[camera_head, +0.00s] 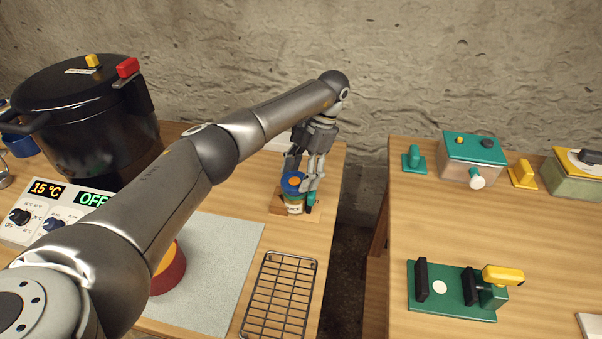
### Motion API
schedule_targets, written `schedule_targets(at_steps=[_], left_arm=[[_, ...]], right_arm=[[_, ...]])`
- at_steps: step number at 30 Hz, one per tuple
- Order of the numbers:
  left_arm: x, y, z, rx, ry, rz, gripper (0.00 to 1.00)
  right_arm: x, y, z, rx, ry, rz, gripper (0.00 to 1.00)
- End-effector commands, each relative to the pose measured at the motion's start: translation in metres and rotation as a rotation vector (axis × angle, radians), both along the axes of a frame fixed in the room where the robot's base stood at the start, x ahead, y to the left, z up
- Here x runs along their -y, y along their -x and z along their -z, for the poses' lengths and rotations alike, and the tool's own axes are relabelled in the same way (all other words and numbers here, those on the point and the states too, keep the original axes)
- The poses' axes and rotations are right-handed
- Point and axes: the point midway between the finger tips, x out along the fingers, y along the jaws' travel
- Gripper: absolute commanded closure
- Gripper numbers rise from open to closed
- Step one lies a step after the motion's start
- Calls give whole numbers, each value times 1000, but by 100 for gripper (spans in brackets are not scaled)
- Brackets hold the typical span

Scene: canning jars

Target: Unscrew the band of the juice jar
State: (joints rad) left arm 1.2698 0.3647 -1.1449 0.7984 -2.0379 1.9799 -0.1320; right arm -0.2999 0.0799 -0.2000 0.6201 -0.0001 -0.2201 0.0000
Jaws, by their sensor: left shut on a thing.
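The juice jar (295,207), with a pale label whose text is too small to read for certain, stands upright in a small wooden holder (277,211) near the right edge of the left table. Its blue band (291,182) is at the top. My left gripper (299,183) points down from above, its fingers shut around the blue band and partly hiding it. A small green part (311,197) of the holder shows beside the jar. My right gripper is not in view.
A wire rack (279,296) and a grey mat (222,250) lie in front of the jar. A black canner pot (85,105) and a control panel (50,213) stand at left. A gap separates the right table, which carries a green fixture (455,292).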

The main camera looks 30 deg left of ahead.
Motion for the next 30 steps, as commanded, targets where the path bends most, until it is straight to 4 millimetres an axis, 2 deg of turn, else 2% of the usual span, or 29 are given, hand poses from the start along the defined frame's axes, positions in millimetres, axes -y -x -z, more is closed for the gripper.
schedule_targets(at_steps=[6, 17, 25, 30], left_arm=[[-5, 0, 2, -8, 3, -278, 69], [-5, 0, 3, -7, 2, -331, 69], [-11, 1, 0, -10, 3, -638, 69], [-12, 0, 3, -8, 3, -722, 69]], right_arm=[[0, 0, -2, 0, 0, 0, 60], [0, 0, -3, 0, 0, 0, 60], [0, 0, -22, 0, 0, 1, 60], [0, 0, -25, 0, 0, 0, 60]])
